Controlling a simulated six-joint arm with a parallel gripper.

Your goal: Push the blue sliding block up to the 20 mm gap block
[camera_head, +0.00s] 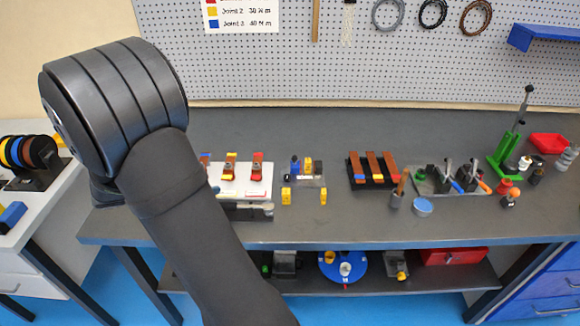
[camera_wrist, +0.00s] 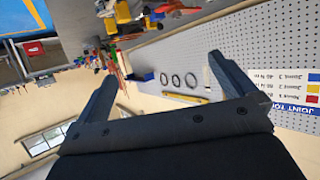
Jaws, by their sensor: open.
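The small blue block (camera_head: 295,164) stands at the left end of a small grey metal fixture (camera_head: 308,182) near the middle of the bench. Small yellowish and dark blocks (camera_head: 308,166) stand to its right on the fixture. Which one is the 20 mm gap block I cannot tell, nor the exact gap to the blue block. My gripper (camera_wrist: 163,66) shows in the wrist view with its two fingers wide apart and nothing between them. In the head view my arm hides it. The wrist view is turned over, with small blue and yellow blocks (camera_wrist: 115,18) at its top, beyond the fingers.
Two yellow blocks (camera_head: 286,196) stand in front of the fixture. A white board with coloured pieces (camera_head: 243,183) is to the left. A black rack with copper bars (camera_head: 374,168) and a grey tool tray (camera_head: 428,182) are to the right. Bench behind the fixture is clear.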

